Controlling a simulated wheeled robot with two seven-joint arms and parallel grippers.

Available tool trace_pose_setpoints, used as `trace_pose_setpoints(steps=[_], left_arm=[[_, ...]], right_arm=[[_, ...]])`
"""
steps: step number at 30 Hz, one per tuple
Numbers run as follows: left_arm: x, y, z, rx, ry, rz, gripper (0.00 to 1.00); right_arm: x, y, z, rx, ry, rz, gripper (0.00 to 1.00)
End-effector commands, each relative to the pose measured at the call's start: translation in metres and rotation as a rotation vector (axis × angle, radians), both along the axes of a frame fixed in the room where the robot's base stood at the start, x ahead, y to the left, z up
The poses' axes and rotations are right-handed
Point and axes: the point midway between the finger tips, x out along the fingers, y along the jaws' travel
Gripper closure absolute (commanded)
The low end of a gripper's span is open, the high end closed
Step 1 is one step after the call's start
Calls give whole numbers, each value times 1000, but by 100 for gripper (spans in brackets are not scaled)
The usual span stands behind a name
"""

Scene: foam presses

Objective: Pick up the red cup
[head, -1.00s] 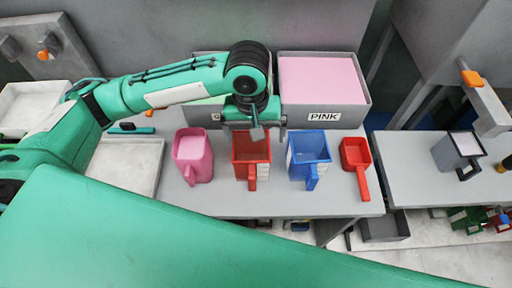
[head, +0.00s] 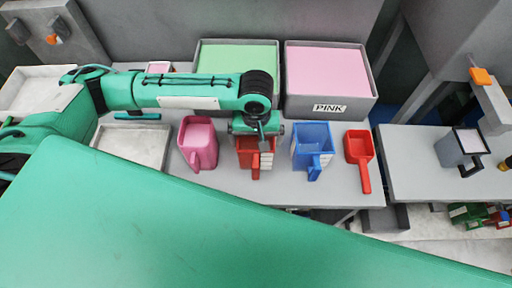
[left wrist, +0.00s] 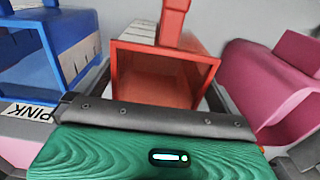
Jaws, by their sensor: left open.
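The red cup (head: 244,158) stands upright on the grey table between the pink cup and the blue cup, its handle towards me. In the left wrist view the open mouth of the red cup (left wrist: 160,78) fills the middle. My left gripper (head: 257,142) is open and empty, right over the back of the red cup and covering part of its rim. I cannot tell whether its fingers touch the cup. My right gripper is not in view.
A pink cup (head: 198,145) stands close on the left and a blue cup (head: 312,147) on the right. A red scoop (head: 359,147) lies further right. Bins with green (head: 238,57) and pink (head: 327,68) contents stand behind. A white tray (head: 130,143) is at left.

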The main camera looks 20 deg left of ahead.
Motion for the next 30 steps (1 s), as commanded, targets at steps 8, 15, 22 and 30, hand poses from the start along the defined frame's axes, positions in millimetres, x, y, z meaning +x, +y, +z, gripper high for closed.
trace_pose_setpoints(steps=[8, 15, 22, 30], left_arm=[[-2, 0, -29, 1, 0, 0, 0], [-1, 0, -30, -1, 0, -1, 6], [-1, 0, -29, -1, 0, -1, 34], [-1, -1, -25, -2, -2, -1, 34]], right_arm=[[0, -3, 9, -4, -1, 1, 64], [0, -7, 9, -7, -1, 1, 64], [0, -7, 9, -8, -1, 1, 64], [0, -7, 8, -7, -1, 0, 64]])
